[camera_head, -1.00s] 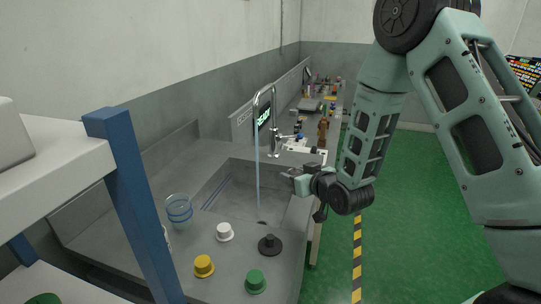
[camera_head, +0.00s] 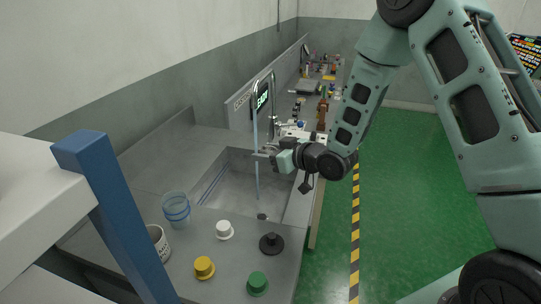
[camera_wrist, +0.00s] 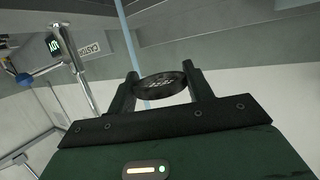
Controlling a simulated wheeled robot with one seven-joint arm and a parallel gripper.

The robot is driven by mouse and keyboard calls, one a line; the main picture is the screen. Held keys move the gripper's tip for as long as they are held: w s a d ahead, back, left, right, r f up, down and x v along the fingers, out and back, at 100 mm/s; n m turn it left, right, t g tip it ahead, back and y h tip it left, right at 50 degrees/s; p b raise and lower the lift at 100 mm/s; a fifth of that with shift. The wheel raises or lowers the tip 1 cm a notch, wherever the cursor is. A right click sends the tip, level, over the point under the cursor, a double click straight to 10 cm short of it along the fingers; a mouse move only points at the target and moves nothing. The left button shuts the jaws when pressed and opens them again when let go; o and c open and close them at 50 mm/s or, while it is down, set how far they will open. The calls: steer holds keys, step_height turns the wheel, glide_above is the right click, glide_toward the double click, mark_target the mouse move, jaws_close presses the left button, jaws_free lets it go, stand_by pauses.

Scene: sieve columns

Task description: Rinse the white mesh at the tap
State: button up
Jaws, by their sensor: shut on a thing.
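My gripper (camera_head: 266,156) is over the sink (camera_head: 235,190), with its tip at the water stream (camera_head: 256,130) in the head view. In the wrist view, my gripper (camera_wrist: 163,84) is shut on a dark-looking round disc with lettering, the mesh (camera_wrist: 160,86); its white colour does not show. The tap (camera_head: 272,95) is running, and a thin stream falls into the sink. In the wrist view the stream (camera_wrist: 127,40) passes at the disc; I cannot tell whether it hits it or runs behind it.
A clear beaker (camera_head: 176,209), a mug (camera_head: 159,243) and white (camera_head: 224,230), yellow (camera_head: 204,268), green (camera_head: 257,284) and black (camera_head: 271,244) pieces stand on the near counter. A blue-posted shelf (camera_head: 115,215) is at left. Green floor (camera_head: 430,190) is clear at right.

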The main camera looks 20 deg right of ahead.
steer(key=w+d+f, duration=0.1)
steer(key=w, duration=0.7)
steer(key=shift+w+f+b, duration=0.4)
steer(key=shift+d, duration=0.15)
stand_by(0.4)
steer(key=shift+s+d, duration=0.1)
steer(key=shift+d, duration=0.35)
steer(key=shift+a, duration=0.55)
steer(key=shift+d, duration=0.15)
steer(key=shift+d, duration=0.45)
